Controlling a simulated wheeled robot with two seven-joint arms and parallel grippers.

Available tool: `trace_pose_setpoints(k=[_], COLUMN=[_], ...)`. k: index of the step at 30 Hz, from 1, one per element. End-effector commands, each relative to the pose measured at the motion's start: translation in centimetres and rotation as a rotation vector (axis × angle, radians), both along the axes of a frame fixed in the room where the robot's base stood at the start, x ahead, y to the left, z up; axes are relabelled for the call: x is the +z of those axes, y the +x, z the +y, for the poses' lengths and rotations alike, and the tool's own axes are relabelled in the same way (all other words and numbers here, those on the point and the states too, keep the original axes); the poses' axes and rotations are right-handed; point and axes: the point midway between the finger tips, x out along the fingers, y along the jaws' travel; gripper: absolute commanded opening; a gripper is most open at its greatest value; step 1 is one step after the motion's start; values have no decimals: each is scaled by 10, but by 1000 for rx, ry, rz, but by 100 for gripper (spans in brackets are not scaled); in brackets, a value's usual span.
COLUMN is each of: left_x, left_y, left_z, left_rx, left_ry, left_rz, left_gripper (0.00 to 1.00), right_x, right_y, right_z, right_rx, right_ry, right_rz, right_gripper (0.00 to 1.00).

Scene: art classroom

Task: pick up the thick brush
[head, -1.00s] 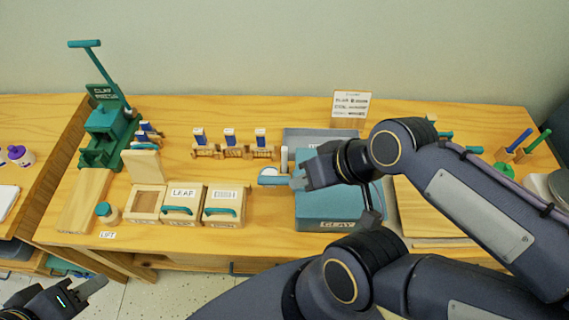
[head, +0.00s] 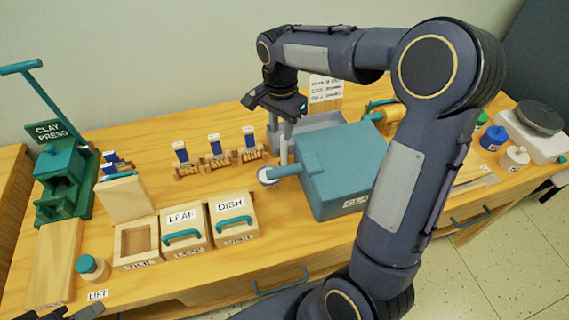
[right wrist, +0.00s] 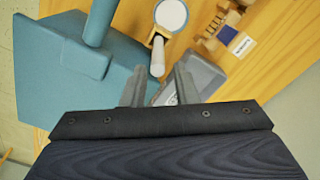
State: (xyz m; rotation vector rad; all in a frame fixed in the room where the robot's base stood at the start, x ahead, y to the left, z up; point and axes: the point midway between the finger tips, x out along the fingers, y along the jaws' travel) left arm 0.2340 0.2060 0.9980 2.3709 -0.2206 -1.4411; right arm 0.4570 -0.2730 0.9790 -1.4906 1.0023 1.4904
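My right gripper (head: 280,122) points down above the front left of a grey tray (head: 313,128). In the right wrist view its two fingers (right wrist: 160,88) are apart, with part of the grey tray (right wrist: 205,74) showing beyond and between them. A pale upright rod (head: 284,151) stands just below the gripper, beside the tray; a pale rod end (right wrist: 157,58) shows just beyond the fingers in the wrist view. I cannot tell for sure whether this rod is the thick brush. My left gripper (head: 80,313) shows only partly at the lower left edge.
A teal clay box (head: 345,165) stands right of the rod, with a teal cylinder and a white disc (head: 267,176) at its left. Wooden stamp racks (head: 215,160) and labelled boxes (head: 233,215) stand to the left. A green clay press (head: 62,175) is at far left.

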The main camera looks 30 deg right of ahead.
Motion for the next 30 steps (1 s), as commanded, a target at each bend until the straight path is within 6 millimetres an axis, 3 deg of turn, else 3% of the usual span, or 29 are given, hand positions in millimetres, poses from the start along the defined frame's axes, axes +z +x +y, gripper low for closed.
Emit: trace_pose_setpoints(k=[13, 23, 30], left_x=[4, 4, 4], left_y=[0, 0, 0], left_z=[0, 0, 0], left_rx=[0, 0, 0], left_ry=[0, 0, 0], left_rz=[0, 0, 0], left_gripper=[36, 36, 36], right_x=[-59, -68, -68], right_y=[-2, -1, -1], right_z=[-7, -7, -7], right_rx=[3, 3, 4], right_ry=[2, 3, 3], right_rz=[2, -1, -2], right_gripper=[27, 27, 0])
